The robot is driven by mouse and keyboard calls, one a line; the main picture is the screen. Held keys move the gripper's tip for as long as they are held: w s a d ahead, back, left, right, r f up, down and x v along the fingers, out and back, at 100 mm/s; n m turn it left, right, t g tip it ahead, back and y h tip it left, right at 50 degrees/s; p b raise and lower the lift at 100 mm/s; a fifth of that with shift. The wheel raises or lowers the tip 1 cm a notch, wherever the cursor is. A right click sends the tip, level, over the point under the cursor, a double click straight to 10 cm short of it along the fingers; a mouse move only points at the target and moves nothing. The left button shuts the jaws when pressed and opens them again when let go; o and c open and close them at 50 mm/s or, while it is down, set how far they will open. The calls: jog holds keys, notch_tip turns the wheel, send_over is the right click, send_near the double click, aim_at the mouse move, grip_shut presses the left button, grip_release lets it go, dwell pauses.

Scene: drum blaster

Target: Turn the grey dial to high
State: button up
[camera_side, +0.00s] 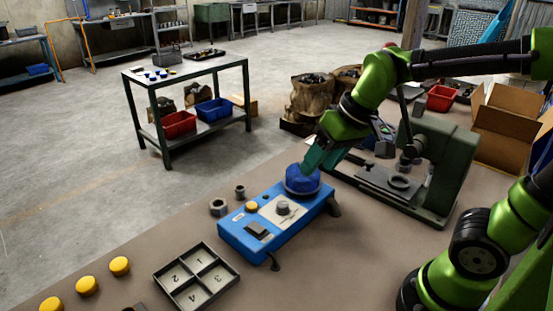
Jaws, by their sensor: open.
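The blue machine (262,232) stands on the brown bench, with a pale panel on its top. The grey dial (283,208) sits on that panel; its pointer and setting marks are too small to read. A blue round drum (302,181) with a grey rim is at the machine's far right end. My gripper (309,167), with teal fingers, is open above or at the drum, to the upper right of the dial and apart from it. Whether its fingertips touch the drum I cannot tell.
The machine also carries a yellow button (251,206) and a dark switch (257,229). Two nuts lie behind it. A numbered tray (196,277) and yellow discs (119,266) lie at the front left. A green press (425,165) stands close on the right.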

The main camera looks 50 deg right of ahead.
aim_at(283, 203)
jog(key=w+d+f+n+g+h, duration=0.15)
jog(key=w+n+g, duration=0.35)
jog(key=w+n, duration=0.6)
jog(key=shift+h, duration=0.25)
notch_tip(283, 203, down, 16)
jog(key=shift+a+r, duration=0.1)
jog(key=c, duration=1.1)
jog(key=shift+o, duration=0.2)
